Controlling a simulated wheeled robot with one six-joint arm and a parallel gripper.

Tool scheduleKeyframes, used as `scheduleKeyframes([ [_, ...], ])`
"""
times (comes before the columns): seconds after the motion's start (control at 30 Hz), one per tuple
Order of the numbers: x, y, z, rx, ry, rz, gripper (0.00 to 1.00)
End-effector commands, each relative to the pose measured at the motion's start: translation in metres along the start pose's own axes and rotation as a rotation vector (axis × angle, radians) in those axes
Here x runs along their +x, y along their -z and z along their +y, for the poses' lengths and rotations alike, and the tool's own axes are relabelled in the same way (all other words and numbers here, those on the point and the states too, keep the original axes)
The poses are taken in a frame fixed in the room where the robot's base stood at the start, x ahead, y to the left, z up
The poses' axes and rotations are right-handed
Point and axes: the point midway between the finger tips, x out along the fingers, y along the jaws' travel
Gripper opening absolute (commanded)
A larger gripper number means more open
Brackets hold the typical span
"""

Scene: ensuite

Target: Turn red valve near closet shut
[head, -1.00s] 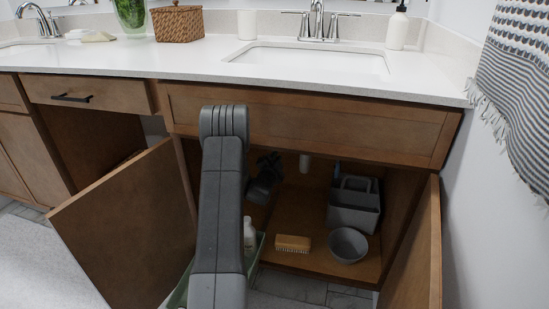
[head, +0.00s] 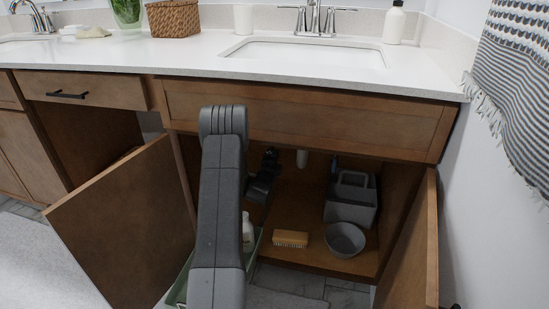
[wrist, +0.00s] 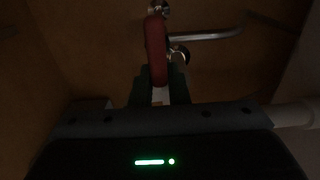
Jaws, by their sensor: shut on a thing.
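The red valve (wrist: 156,48) shows in the wrist view as a long red handle. It stands lengthwise in the picture, by a metal fitting at its upper end and a bent metal pipe on its right. My gripper (wrist: 159,84) is shut on the lower end of the red handle, one dark finger on each side. In the head view my gripper (head: 263,178) is inside the open sink cabinet, partly behind my arm. The valve cannot be made out there.
Open cabinet doors stand left (head: 125,230) and right (head: 412,245) of my arm. A brush (head: 290,239), a grey bowl (head: 345,240) and a grey caddy (head: 350,202) sit on the cabinet floor. A green bin (head: 178,293) with a white bottle (head: 247,232) is near my arm.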

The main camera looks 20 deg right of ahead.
Motion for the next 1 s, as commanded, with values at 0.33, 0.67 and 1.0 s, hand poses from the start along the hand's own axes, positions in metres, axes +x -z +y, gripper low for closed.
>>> scheduleKeyframes([
  [0.33,-0.0009,0.0002,0.0025,0.012,-0.004,0.001,0.00],
  [0.67,-0.0006,0.0002,0.0018,0.011,-0.003,0.001,0.36],
  [1.0,-0.0094,-0.0002,0.0002,0.010,-0.003,0.000,0.36],
])
